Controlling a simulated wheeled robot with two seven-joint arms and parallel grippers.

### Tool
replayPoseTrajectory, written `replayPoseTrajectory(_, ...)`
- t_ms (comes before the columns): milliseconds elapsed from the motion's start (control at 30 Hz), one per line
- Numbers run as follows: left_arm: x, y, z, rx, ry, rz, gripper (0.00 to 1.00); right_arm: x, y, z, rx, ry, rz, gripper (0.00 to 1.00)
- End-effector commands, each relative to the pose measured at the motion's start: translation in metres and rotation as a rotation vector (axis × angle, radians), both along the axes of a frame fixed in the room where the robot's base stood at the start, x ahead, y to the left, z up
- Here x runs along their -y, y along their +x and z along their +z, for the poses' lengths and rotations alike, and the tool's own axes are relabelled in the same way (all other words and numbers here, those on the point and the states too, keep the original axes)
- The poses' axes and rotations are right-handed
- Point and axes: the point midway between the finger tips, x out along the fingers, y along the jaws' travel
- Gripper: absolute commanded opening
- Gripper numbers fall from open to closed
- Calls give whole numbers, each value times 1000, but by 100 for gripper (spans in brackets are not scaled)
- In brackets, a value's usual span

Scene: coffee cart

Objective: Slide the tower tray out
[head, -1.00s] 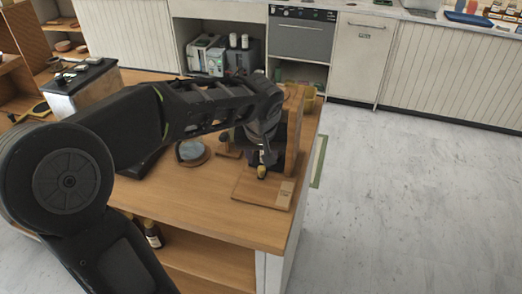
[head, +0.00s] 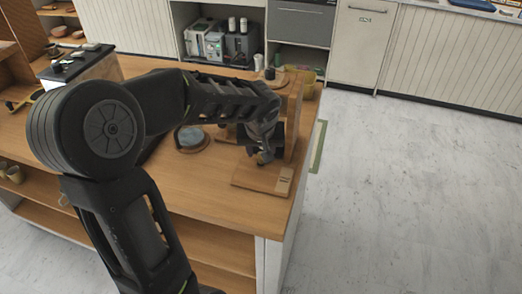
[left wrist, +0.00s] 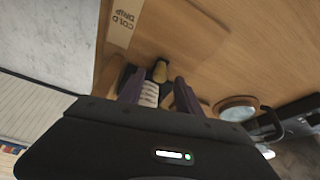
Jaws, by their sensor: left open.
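The wooden cold-drip tower stands near the right end of the island counter. Its upright board (head: 295,122) rises behind my left gripper. My left gripper (head: 262,158) is low over the back of this tray. In the left wrist view its two dark fingers (left wrist: 158,92) are apart. A small bottle-like piece with a tan top (left wrist: 160,71) shows between them; contact cannot be told. My right gripper is out of view.
A round dish on a wooden coaster (head: 190,138) sits left of the tower. A dark-topped box (head: 78,62) stands at the counter's far left. The counter's right edge is close to the tray, with open floor (head: 410,190) beyond. Cabinets line the back.

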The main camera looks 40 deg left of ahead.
Motion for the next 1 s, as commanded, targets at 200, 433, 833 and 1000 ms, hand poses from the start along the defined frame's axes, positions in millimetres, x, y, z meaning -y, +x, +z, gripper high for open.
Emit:
replayPoseTrajectory(200,-2,4,-11,1,-1,0,41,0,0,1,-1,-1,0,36)
replayPoseTrajectory(433,-2,4,-11,1,0,0,39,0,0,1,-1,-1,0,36)
replayPoseTrajectory(833,-2,4,-11,1,-1,0,6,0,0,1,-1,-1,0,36)
replayPoseTrajectory(1000,-2,4,-11,1,-1,0,0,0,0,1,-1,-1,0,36)
